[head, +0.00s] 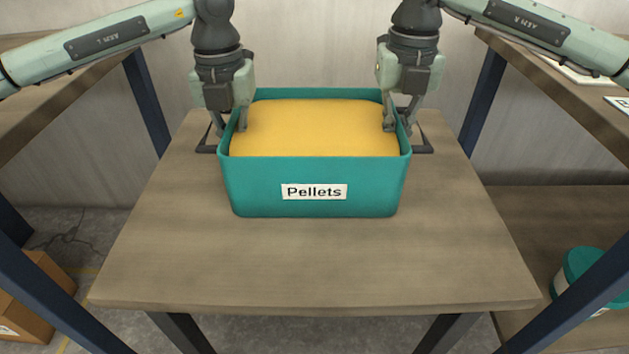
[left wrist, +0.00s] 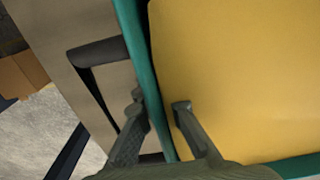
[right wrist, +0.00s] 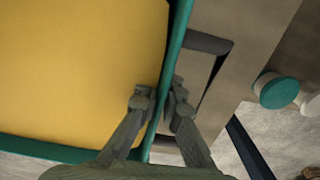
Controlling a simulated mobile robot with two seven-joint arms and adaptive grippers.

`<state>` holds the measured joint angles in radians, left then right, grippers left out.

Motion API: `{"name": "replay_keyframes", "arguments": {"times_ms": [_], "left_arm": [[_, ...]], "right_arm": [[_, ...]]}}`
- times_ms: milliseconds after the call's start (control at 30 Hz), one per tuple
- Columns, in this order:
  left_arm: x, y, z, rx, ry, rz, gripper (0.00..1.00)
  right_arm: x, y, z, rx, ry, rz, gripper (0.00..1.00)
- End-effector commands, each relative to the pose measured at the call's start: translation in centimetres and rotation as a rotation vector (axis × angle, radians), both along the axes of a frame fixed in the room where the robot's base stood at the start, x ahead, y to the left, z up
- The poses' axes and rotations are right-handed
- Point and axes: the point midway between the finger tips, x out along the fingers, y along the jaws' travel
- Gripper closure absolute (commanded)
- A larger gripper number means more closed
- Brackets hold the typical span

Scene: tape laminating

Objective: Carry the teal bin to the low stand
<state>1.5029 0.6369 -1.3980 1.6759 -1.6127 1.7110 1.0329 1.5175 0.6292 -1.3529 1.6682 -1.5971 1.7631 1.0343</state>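The teal bin (head: 250,192), labelled "Pellets" and filled with a yellow mass, stands upright on a brown table in the head view. It has a dark handle on each side. My left gripper (head: 229,124) straddles its left wall; in the left wrist view the fingers (left wrist: 160,112) are on both sides of the wall, with a gap by the inner finger. My right gripper (head: 400,122) is at the right wall; in the right wrist view its fingers (right wrist: 160,98) close on the wall from both sides. I cannot make out the low stand.
The wooden table (head: 310,265) is clear in front of the bin. Shelving with dark blue posts (head: 484,92) flanks both sides. A teal-lidded tub (head: 577,270) stands at lower right, a cardboard box (head: 40,290) at lower left. A pale wall is behind.

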Motion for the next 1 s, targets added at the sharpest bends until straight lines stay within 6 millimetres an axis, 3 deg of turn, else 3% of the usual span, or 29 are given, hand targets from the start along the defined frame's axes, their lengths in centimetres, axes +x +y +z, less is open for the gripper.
{"name": "replay_keyframes", "arguments": {"times_ms": [167, 567, 767, 1000], "left_arm": [[0.0, 0.1, 0.2, 0.001, 0.001, 0.002, 0.74], [0.0, 0.1, 0.9, 0.001, 0.000, 0.003, 0.74], [0.1, 0.1, 3.4, 0.000, -0.002, 0.003, 0.74], [0.1, 0.0, 8.0, -0.001, -0.001, 0.002, 0.74]], "right_arm": [[0.0, -0.1, 0.2, -0.001, 0.000, -0.002, 0.74], [0.0, -0.1, 0.8, 0.000, 0.001, -0.002, 0.74], [0.0, -0.1, 3.3, 0.000, 0.000, -0.002, 0.74], [0.0, 0.0, 7.9, 0.002, 0.000, 0.000, 0.74]]}}
